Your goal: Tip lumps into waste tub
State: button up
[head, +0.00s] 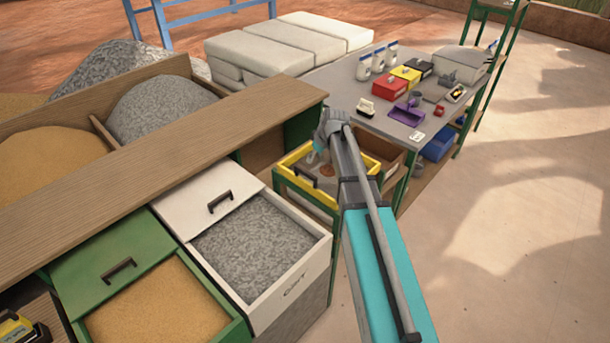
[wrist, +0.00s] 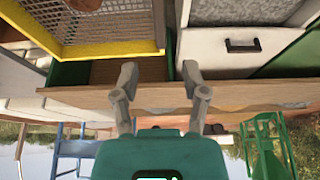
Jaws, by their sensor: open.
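A yellow-framed sieve (head: 301,186) sits beside the grit bin in the head view, with a brown lump (head: 327,170) in it. In the wrist view the sieve's yellow frame (wrist: 28,28) and mesh are at the upper left, with part of a brown lump (wrist: 84,4) at the top edge. My gripper (head: 313,158) is over the sieve area, partly hidden by my arm. In the wrist view my gripper (wrist: 159,74) has its two fingers apart with nothing between them. I cannot tell which container is the waste tub.
A wooden shelf board (head: 150,165) runs above the grit bin (head: 258,243) and sand bin (head: 160,305). A brown box (head: 391,172) stands right of the sieve. A grey table (head: 345,92) holds tools and bottles; a blue tub (head: 437,146) is below. The right floor is clear.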

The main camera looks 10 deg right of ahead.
aim_at(305, 171)
jog(key=shift+b+x, duration=4.55)
jog(key=shift+x, duration=0.7)
jog(key=shift+s+f, duration=0.1)
grip_shut()
jog(key=shift+a, duration=0.25)
jog(key=shift+d, duration=0.2)
jog(key=shift+r, duration=0.2)
